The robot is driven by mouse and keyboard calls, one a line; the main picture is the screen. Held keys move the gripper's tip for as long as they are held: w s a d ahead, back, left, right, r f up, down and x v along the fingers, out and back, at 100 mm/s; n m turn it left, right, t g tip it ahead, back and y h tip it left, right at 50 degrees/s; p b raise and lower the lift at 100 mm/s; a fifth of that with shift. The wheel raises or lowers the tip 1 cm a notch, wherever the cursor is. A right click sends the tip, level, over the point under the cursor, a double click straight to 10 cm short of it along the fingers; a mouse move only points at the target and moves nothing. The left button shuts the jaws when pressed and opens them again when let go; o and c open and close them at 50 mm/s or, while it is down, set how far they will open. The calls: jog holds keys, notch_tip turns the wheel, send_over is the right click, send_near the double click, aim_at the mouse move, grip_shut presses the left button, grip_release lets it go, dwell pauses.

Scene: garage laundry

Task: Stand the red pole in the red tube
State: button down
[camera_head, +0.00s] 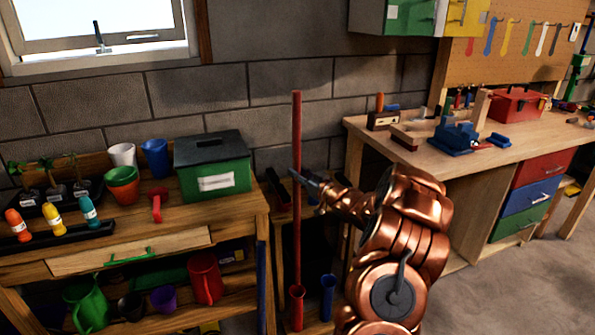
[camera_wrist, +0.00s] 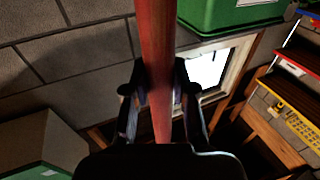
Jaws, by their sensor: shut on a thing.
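The long red pole (camera_head: 297,130) stands about upright in the head view. My gripper (camera_head: 297,175) is shut on the red pole near its middle. The red tube (camera_head: 297,312) is low down, directly below the pole in the picture. The pole's lower end meets the tube's mouth in the picture; I cannot tell whether it is inside, above or behind it. In the wrist view, the red pole (camera_wrist: 157,50) runs between the two dark fingers of my gripper (camera_wrist: 160,85). The tube is not visible in the wrist view.
A blue tube (camera_head: 327,298) stands just right of the red tube. A wooden bench (camera_head: 225,225) with a green box (camera_head: 215,180) is at the left. A workbench (camera_head: 440,160) with a blue vise (camera_head: 455,138) is at the right. The block wall is behind.

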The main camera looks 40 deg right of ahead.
jog(key=b, duration=0.6)
send_over(299, 246)
jog(key=shift+f, duration=8.55)
jog(key=shift+w+f, duration=0.15)
jog(key=shift+f, duration=0.6)
jog(key=shift+w+f, duration=0.15)
jog(key=shift+f, duration=0.75)
jog(key=shift+f+b, duration=1.4)
jog(key=shift+f, duration=4.2)
jog(key=c, duration=0.9)
grip_release()
jog(key=shift+o, duration=0.2)
jog(key=shift+s+d, duration=0.1)
jog(key=s+d+f, duration=0.1)
jog(key=s, duration=1)
jog(key=shift+s+d, duration=0.3)
